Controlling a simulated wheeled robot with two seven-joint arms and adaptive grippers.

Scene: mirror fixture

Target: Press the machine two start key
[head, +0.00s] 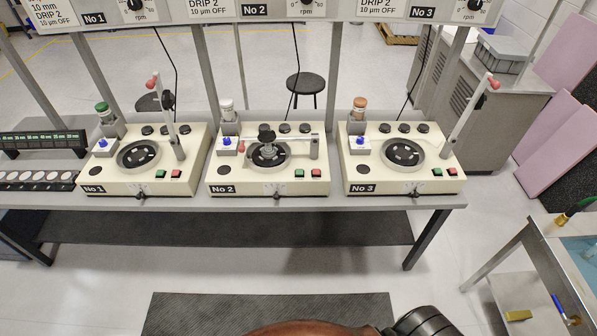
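The No 2 machine (240,186) is a cream box in the middle of the bench, labelled "No 2" at its front left. On its front right are a green key (299,174) and a red key (316,174) side by side, both uncovered. Any writing on the keys is too small to read. The machine's arm (290,148) lies level over its round plate (268,155), with a dark piece on the plate. Neither of my grippers shows in the head view. Only brown and black parts of my own body show at the bottom edge.
The No 1 machine (115,186) and No 3 machine (400,187) stand on either side with their arms raised. Control boxes hang above on posts. The bench (330,202) has a narrow front edge. A metal cart (545,235) stands at the right. A dark floor mat (270,310) lies in front.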

